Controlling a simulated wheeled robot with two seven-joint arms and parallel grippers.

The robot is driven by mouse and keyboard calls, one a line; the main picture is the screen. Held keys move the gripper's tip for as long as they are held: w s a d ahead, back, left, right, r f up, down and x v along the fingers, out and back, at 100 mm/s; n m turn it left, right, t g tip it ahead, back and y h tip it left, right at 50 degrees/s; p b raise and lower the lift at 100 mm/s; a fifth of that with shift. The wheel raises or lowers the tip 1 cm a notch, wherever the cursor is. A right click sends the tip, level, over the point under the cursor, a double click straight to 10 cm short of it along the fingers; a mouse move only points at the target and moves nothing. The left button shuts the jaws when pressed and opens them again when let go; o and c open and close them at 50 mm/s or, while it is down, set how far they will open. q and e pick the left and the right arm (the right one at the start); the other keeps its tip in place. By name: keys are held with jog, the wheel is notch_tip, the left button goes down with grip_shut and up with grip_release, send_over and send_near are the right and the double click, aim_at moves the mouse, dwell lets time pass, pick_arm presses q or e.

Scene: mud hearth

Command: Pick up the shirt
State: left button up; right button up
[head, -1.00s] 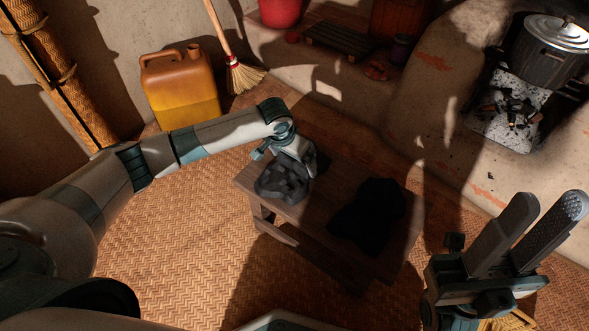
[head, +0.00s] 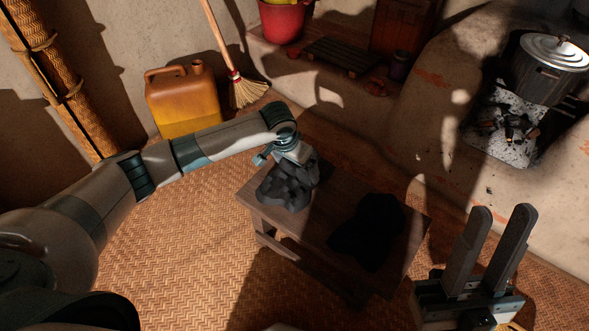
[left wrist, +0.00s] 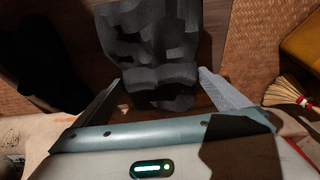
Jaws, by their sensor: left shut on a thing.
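A dark grey crumpled cloth (head: 285,188), which looks like the shirt, is on the small wooden bench (head: 262,212). My left gripper (head: 296,160) is over its far end and shut on it; the cloth bunches up toward the jaws. In the left wrist view the grey cloth (left wrist: 155,45) lies between the two fingers (left wrist: 160,88). Whether its lower part still touches the bench I cannot tell. A second, black cloth (head: 368,232) lies on the bench to the right, in shadow. My right gripper (head: 493,240) is open and empty, right of the bench.
A yellow jerrycan (head: 183,103) and a broom (head: 245,90) stand by the wall behind my left arm. A red bucket (head: 284,22) stands on the ledge. A lidded pot (head: 548,70) sits on the mud hearth at right. Woven mat floor (head: 190,255) is clear left of the bench.

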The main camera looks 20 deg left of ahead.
pick_arm(q)
jog(key=s+d+r+p, duration=0.3)
jog(key=d+r, duration=0.3)
jog(key=d, duration=0.4)
jog(key=shift+s+d+r, duration=0.2)
jog(key=shift+s+d, duration=0.1)
jog(key=shift+s, duration=0.15)
pick_arm(e)
jog(key=w+a+f+m+g+h, duration=0.1)
jog(key=w+a+f+g+h, duration=0.1)
jog(key=a+f+g, duration=0.2)
jog(key=shift+a+f+g, duration=0.15)
jog(key=shift+f+g, duration=0.35)
jog(key=shift+f, duration=0.65)
